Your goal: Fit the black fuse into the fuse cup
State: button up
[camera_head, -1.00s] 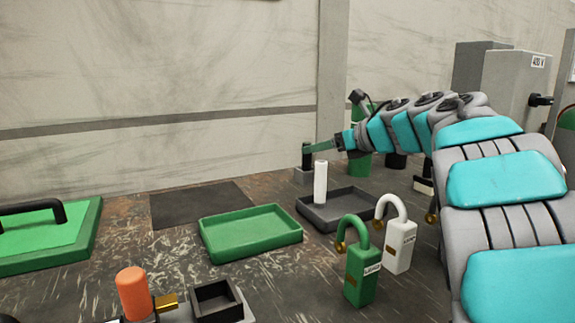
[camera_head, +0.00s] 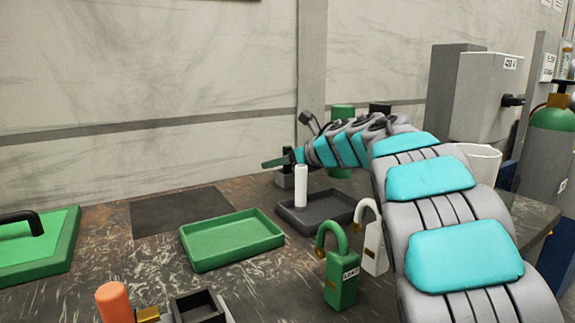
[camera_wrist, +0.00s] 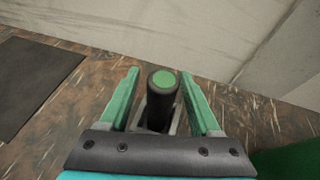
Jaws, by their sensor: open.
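The black fuse (camera_wrist: 160,104) is a dark upright cylinder with a green top. In the wrist view it stands between the two green fingers of my gripper (camera_wrist: 159,76), which are open on either side of it. Its lower end is at a small grey block (camera_head: 284,181) at the back of the bench; I cannot tell whether this block is the fuse cup or how deep the fuse sits. In the head view my gripper (camera_head: 275,162) reaches left across the block and mostly hides the fuse.
A white cylinder (camera_head: 301,187) stands in a dark tray (camera_head: 330,220) close to my gripper. A green tray (camera_head: 232,243), a green padlock (camera_head: 341,280), a white padlock (camera_head: 374,252) and a small black open box (camera_head: 198,308) are nearer. A wall rises behind.

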grip_shut()
dwell(0.3)
jog(key=shift+r, duration=0.2)
